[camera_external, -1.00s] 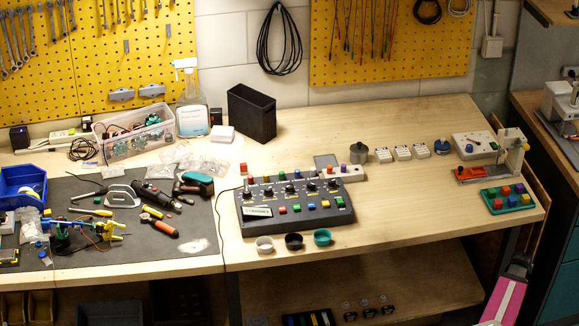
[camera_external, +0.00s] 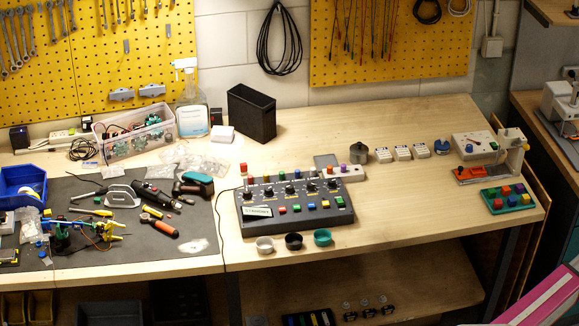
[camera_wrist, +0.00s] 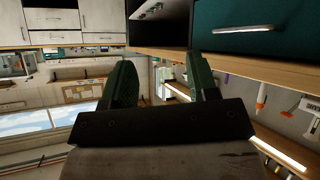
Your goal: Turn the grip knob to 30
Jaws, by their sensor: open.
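The dark grey control box (camera_external: 293,228) stands on the bench in the external view. Its sloped panel has a row of black knobs (camera_external: 290,189) along the top and a row of coloured buttons below. The knob labels and scale numbers are too small to read, so I cannot tell which one is the grip knob. My gripper (camera_wrist: 163,80) shows in the wrist view with its two green fingers apart and nothing between them. It is outside the external view, where only a pink part of my arm shows at the lower right. My gripper is away from the box.
Three small cups, white, black and teal (camera_external: 323,237), stand in front of the box. Tools lie on the dark mat (camera_external: 120,250) at left.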

